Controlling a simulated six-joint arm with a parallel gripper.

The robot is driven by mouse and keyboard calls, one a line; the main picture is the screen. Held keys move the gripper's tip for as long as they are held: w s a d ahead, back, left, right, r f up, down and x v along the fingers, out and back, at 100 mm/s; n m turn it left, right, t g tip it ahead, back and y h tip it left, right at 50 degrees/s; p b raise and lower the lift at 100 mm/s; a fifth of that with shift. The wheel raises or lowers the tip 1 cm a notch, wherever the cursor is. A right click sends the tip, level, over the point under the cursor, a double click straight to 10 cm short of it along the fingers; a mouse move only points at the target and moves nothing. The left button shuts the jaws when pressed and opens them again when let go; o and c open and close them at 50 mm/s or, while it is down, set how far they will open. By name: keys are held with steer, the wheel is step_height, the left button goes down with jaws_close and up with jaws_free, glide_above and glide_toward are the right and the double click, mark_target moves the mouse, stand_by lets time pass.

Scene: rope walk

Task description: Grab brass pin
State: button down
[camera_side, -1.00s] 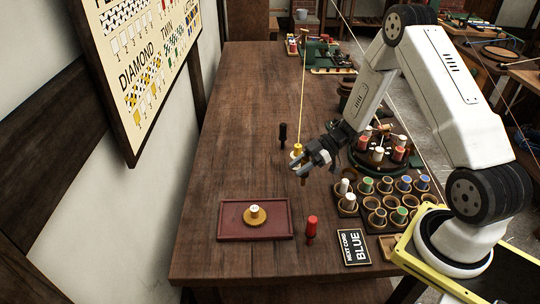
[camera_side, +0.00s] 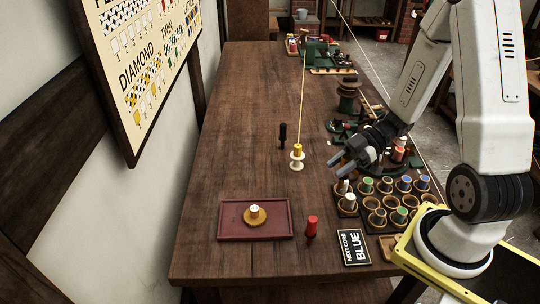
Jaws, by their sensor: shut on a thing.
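A brass-yellow piece (camera_side: 298,148) stands upright in the middle of the table, at the foot of a taut yellow cord. It sits in a white flanged spool (camera_side: 297,161); I cannot tell for sure whether it is the brass pin. My gripper (camera_side: 337,164) is to the right of it and apart from it, above the table near the bobbin holders. Its fingers point left and toward the front. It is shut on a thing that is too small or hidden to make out.
A black peg (camera_side: 283,136) stands behind the spool. A red tray (camera_side: 227,231) with a round yellow piece (camera_side: 255,215), a red peg (camera_side: 311,228) and a "next cord blue" sign (camera_side: 354,247) are in front. Bobbin cups (camera_side: 376,219) fill the right. The left is clear.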

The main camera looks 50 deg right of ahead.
steer(key=shift+s+r, duration=0.25)
steer(key=shift+s, duration=0.25)
stand_by(0.3)
